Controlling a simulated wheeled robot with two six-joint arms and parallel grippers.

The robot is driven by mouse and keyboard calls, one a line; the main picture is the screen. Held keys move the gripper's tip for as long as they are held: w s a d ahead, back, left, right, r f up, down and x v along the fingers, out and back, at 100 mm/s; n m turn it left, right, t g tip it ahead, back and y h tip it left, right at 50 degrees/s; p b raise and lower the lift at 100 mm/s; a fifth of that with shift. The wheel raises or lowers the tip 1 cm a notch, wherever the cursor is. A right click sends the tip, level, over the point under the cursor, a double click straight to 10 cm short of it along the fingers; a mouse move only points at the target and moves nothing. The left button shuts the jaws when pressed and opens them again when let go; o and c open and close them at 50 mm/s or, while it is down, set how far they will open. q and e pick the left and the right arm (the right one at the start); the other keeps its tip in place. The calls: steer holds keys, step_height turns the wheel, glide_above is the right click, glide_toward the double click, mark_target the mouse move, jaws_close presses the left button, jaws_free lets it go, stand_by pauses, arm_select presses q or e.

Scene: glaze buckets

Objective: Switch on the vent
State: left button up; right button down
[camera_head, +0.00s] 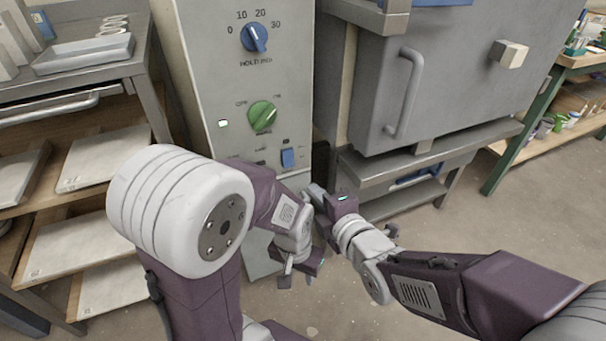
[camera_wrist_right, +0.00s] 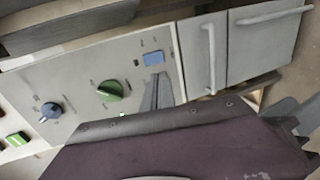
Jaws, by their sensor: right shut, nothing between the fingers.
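The grey control panel (camera_head: 200,60) carries a blue dial (camera_head: 254,38), a green knob (camera_head: 262,117) and a small blue rocker switch (camera_head: 288,158). Labels near the rocker are too small to read. In the right wrist view the rocker (camera_wrist_right: 153,58) and green knob (camera_wrist_right: 110,91) both show. My right gripper (camera_head: 313,193) is shut and empty, a little below and right of the rocker. In the right wrist view its closed fingertips (camera_wrist_right: 158,80) appear just below the rocker; contact cannot be told. My left gripper (camera_head: 297,279) hangs lower, open and empty, before the panel's base.
A small lamp (camera_head: 223,123) on the panel glows pale green. A grey kiln-like cabinet (camera_head: 378,90) with a handle stands to the right on a metal stand. A shelf rack (camera_head: 150,100) with boards stands left. Open floor (camera_head: 450,235) lies at right.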

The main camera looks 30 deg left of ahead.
mark_target(290, 164)
steer(key=shift+w+a, duration=0.1)
steer(key=x, duration=1.3)
steer(key=shift+w+a+f, duration=0.1)
steer(key=shift+w+a, duration=0.15)
